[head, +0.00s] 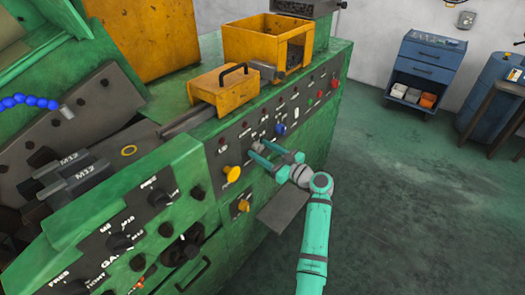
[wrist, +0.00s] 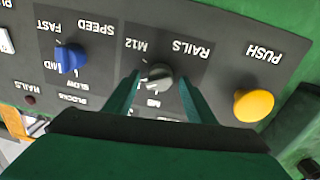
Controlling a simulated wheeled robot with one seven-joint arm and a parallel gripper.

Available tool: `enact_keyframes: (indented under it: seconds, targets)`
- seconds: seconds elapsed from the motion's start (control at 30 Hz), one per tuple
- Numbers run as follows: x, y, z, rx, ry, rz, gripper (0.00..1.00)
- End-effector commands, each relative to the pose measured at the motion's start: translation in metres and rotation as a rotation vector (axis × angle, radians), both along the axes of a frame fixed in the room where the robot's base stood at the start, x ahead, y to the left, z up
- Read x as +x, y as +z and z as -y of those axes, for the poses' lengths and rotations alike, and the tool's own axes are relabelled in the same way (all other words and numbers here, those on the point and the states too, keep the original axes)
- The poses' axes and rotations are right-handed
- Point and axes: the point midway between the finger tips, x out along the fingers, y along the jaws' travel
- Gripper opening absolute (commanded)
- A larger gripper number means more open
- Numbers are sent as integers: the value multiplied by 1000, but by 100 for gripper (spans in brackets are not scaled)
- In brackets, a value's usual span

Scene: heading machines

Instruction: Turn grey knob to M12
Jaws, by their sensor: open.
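The grey knob (wrist: 158,76) sits on the dark panel under the label RAILS, which appears upside down in the wrist view. The mark M12 (wrist: 137,44) is printed above and left of the knob in that picture, and a second mark, partly hidden and seemingly M8, is below it. Which mark the knob points at is hard to tell. My gripper (wrist: 160,82) is open, with one finger on each side of the knob; contact is not clear. In the head view my gripper (head: 257,151) reaches the green machine's front panel, where the knob is small.
A blue SPEED knob (wrist: 70,58) and a yellow PUSH button (wrist: 254,105) flank the grey knob. A yellow box with a handle (head: 222,86) and an open yellow bin (head: 262,42) sit on top of the machine.

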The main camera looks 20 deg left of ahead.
Motion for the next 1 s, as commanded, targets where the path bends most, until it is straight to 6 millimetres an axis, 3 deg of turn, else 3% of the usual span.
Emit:
enact_keyframes:
  seconds: [0.3,0.47,1.0]
  targets:
    - [0,0,-2,0,1,-1,48]
    - [1,-1,0,0,-1,-1,11]
    - [-1,-3,0,1,2,-14,11]
